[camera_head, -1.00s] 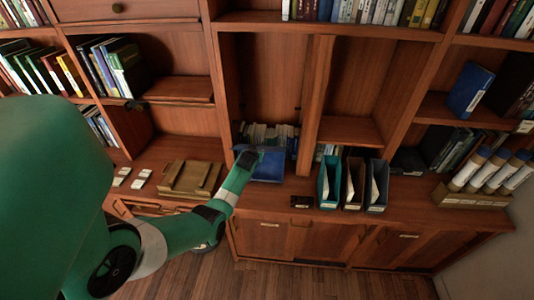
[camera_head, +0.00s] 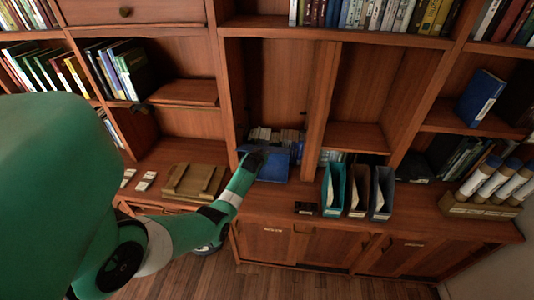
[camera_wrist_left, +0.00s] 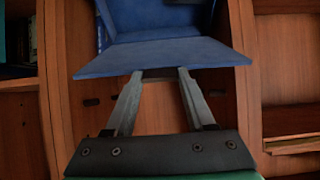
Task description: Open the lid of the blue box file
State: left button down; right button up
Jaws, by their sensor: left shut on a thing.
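The blue box file (camera_head: 276,166) sits on the counter in the middle bay of the shelves. In the left wrist view a flat blue panel (camera_wrist_left: 165,58), which looks like its lid, juts toward me, with more blue walls (camera_wrist_left: 160,20) behind it. My left gripper (camera_head: 258,155) is at the box file's upper left. In the left wrist view its two fingers (camera_wrist_left: 160,76) come together at the panel's near edge and are shut on it. The fingertips are partly hidden by the panel. My right gripper is not in view.
Upright wooden dividers stand on both sides of the bay. A small dark box (camera_head: 306,208) and teal (camera_head: 334,190), brown (camera_head: 358,190) and blue-grey (camera_head: 382,192) magazine files stand to the right. A wooden tray (camera_head: 194,181) lies to the left. Small books stand behind the box file.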

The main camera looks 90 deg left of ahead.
pick_arm(q)
jog(key=shift+d+f, duration=0.15)
jog(key=shift+f, duration=0.15)
jog(key=shift+c, duration=1.4)
grip_release()
jog(key=shift+d, duration=0.1)
jog(key=shift+o, duration=0.2)
jog(key=shift+r, duration=0.1)
jog(key=p+v, duration=0.5)
jog(key=v, duration=0.6)
jog(key=shift+d+r, duration=0.15)
jog(key=shift+r, duration=0.05)
